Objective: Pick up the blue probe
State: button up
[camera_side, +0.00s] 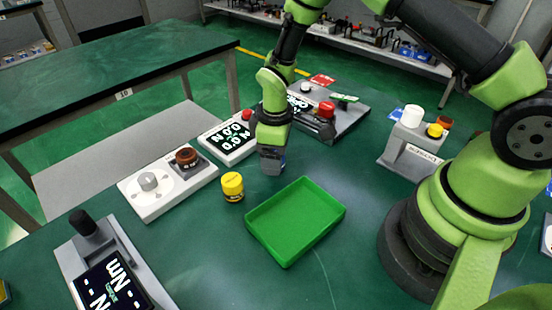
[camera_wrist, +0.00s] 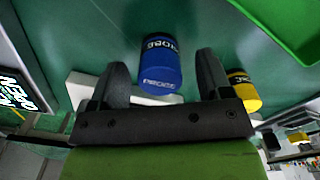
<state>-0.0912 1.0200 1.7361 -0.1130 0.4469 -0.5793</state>
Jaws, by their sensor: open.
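The blue probe (camera_wrist: 160,66) is a short cylinder with a printed label. In the wrist view it lies in the space between the two fingers of my gripper (camera_wrist: 161,78), with a visible gap to each finger. My gripper is open. In the side view my gripper (camera_side: 271,160) points down over the table just behind the green tray, and it hides the blue probe there.
A yellow cylinder (camera_side: 232,187) stands close by on the left; it also shows beside the right finger in the wrist view (camera_wrist: 243,92). An empty green tray (camera_side: 294,222) lies in front. A white panel with a knob (camera_side: 167,183) and a display box (camera_side: 228,141) stand left.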

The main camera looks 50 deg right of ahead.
notch_tip(320, 180, down, 2)
jog(key=shift+c, duration=0.5)
jog(key=c, duration=1.1)
jog(key=shift+r, duration=0.1)
notch_tip(320, 180, up, 10)
jog(key=shift+f, duration=0.1)
